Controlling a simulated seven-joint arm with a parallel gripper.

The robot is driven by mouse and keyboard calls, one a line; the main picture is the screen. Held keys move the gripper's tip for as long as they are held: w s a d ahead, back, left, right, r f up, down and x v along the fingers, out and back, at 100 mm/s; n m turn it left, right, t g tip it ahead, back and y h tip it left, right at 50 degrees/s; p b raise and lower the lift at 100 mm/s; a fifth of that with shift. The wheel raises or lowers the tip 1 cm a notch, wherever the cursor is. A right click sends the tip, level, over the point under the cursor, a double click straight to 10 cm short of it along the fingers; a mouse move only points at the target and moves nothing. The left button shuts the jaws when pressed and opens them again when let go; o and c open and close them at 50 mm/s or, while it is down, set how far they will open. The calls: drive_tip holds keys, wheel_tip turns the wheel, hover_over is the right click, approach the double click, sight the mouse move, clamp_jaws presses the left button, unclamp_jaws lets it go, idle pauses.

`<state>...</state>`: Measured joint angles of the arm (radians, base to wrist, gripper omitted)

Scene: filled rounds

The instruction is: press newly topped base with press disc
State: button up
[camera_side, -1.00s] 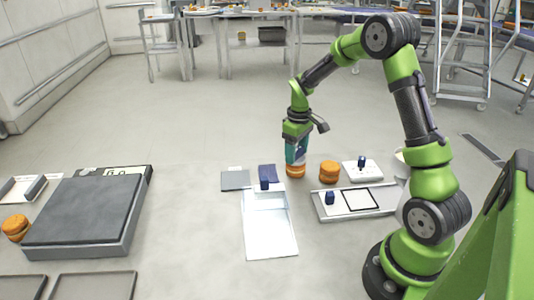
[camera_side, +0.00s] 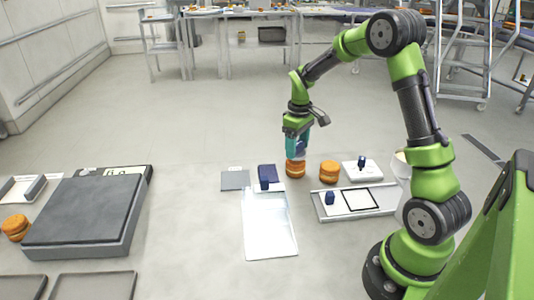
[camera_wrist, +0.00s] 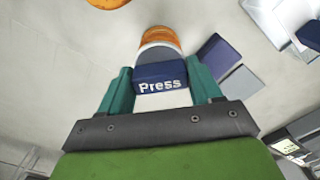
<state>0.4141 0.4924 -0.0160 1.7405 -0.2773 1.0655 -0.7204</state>
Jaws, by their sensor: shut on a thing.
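My gripper (camera_side: 298,143) is shut on the press disc, whose dark blue handle marked "Press" (camera_wrist: 160,75) sits between the teal fingers in the wrist view. The grey disc part (camera_wrist: 157,52) shows beyond the handle. An orange filled round (camera_side: 296,169) stands upright on the floor right below the gripper; its orange edge (camera_wrist: 158,35) shows past the disc in the wrist view. The disc hides most of its top there. I cannot tell whether the disc touches it or hangs just above. A second orange round (camera_side: 329,171) stands to its right.
A white panel with a blue block (camera_side: 270,225) lies in front. A grey tray with a black square outline (camera_side: 358,203) and a white plate with a blue knob (camera_side: 361,170) lie right. A large grey scale (camera_side: 82,218) and another orange round (camera_side: 15,228) are left.

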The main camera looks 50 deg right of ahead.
drive_tip(key=shift+r, duration=2.05)
